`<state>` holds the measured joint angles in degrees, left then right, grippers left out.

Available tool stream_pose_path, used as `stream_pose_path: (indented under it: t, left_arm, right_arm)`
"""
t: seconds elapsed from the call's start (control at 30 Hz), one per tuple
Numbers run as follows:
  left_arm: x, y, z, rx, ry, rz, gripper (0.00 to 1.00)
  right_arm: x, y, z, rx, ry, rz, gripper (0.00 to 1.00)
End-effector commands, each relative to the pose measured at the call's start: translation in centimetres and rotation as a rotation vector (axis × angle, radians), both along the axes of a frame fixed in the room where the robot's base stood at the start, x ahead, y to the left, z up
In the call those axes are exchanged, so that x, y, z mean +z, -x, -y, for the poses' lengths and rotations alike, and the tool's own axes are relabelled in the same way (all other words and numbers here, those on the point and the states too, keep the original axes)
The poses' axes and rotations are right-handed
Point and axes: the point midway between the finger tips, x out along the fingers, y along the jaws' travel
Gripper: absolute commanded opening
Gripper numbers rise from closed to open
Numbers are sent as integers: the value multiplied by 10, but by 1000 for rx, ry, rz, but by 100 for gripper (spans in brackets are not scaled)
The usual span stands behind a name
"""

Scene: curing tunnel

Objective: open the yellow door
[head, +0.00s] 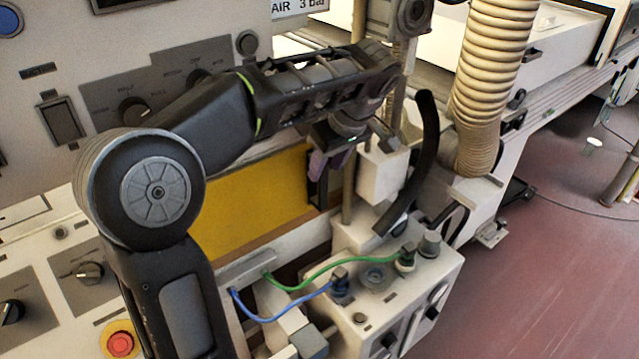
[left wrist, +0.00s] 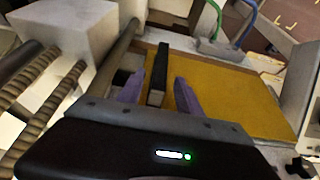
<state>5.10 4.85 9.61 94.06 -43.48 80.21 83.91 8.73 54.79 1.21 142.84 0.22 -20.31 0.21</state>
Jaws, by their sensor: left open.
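The yellow door (head: 250,203) is a flat panel low on the machine's front, partly hidden behind my left arm in the head view. It looks shut. It fills the right of the left wrist view (left wrist: 238,98). A black bar handle (left wrist: 160,62) stands at the edge of the door. My left gripper (head: 328,163) is at the door's right end in the head view. In the left wrist view its purple fingers (left wrist: 158,88) are open, one on each side of the handle, with gaps visible. My right gripper is not in view.
A control box (head: 400,292) with green and blue cables stands in front of the door's right end. A white block (head: 382,172) and a curved black hose (head: 418,160) are close beside my left gripper. A ribbed duct (head: 490,85) rises behind.

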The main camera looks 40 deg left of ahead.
Motion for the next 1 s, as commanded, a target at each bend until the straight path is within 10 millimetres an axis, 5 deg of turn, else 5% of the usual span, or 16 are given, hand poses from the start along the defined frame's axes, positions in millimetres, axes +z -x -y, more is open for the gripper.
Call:
stream_pose_path:
  t: [0.07, 0.4, 0.77, 1.0]
  left_arm:
    - [-17, -1, -5, 3, 0, -2, 42]
    - [-55, -6, -22, 0, -1, -2, 42]
    - [-61, -7, -24, 0, 0, 0, 42]
    - [-61, -7, -24, 0, 0, 1, 22]
  right_arm:
    - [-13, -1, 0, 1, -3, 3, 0]
    - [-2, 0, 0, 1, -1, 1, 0]
    - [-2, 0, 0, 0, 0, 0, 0]
    - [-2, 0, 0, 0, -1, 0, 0]
